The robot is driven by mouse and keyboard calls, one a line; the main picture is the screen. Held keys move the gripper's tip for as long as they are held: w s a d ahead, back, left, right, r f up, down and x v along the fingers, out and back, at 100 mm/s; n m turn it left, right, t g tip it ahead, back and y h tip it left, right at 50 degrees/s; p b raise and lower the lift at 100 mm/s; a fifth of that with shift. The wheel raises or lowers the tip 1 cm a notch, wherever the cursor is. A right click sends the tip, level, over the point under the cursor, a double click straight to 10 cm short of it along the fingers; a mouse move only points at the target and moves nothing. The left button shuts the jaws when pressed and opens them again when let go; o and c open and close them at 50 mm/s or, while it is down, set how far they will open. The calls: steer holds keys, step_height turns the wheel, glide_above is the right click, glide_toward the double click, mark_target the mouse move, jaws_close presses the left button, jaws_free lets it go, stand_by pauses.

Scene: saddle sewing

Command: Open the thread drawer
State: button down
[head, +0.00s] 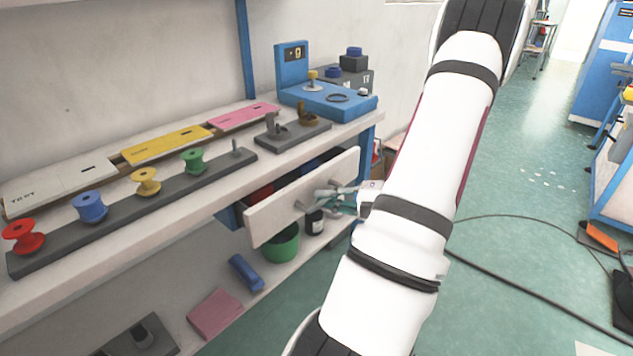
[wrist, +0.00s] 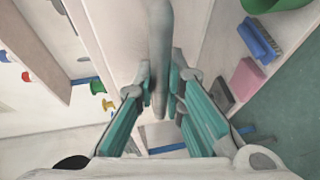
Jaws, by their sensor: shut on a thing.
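The thread drawer (head: 277,221) under the bench top is pulled out, with its pale front standing away from the bench. Dark and red contents show behind the front, partly hidden by it. My gripper (head: 334,197) is at the drawer front, shut on the grey drawer handle (head: 300,206). In the wrist view, the handle (wrist: 160,35) is a grey bar between my teal fingers (wrist: 160,88), in front of the pale drawer front (wrist: 115,35).
The bench top (head: 190,228) carries a rack with red, blue, yellow and green spools (head: 193,161). A green bowl (head: 281,244), a blue brush (head: 246,273) and a pink block (head: 216,313) sit on the lower shelf. Open floor (head: 500,180) lies right of my arm.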

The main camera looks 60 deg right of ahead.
steer(key=s+a+p, duration=0.4)
steer(key=s+p, duration=0.4)
steer(key=s, duration=0.9)
steer(key=c, duration=1.7)
jaws_free()
steer(key=shift+o, duration=0.2)
steer(key=v, duration=1.2)
steer(key=shift+w, duration=0.15)
